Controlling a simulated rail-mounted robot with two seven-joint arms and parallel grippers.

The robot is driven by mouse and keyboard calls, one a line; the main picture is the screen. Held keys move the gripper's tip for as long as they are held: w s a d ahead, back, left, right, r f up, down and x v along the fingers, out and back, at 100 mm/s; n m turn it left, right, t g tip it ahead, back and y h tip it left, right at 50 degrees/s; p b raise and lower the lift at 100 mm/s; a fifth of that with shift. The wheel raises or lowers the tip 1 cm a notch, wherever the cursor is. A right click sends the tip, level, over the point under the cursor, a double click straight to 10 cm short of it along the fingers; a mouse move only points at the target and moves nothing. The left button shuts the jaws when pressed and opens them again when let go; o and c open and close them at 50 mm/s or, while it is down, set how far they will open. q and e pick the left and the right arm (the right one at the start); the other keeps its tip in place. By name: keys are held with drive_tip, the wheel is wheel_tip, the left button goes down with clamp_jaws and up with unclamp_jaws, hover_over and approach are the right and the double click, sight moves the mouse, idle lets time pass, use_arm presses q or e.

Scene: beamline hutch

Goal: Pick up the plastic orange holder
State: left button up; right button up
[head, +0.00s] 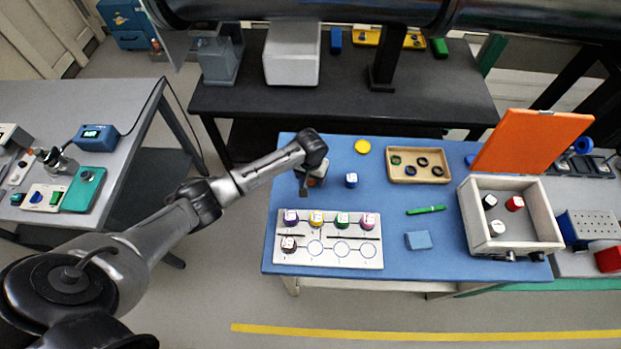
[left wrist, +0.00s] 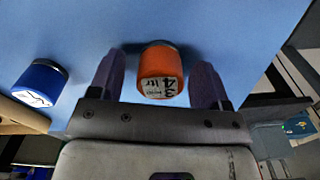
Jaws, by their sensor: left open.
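The orange plastic holder (left wrist: 160,68) is a short cylinder with a dark rim and a white handwritten label. In the left wrist view it stands between the two fingers of my left gripper (left wrist: 157,82), with a gap on each side. The gripper is open. In the head view the left gripper (head: 308,184) is over the back left of the blue table, and it hides most of the orange holder (head: 318,181). My right gripper is not in view.
A blue holder (head: 351,180) stands just right of the gripper. A white rack (head: 327,258) with several coloured holders is in front. A wooden tray (head: 418,178) with rings and a white box (head: 489,244) with a raised orange lid (head: 532,141) are to the right.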

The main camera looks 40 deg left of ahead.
use_arm(q)
drive_tip(key=shift+c, duration=0.5)
drive_tip(key=c, duration=0.9)
drive_tip(key=shift+c, duration=0.2)
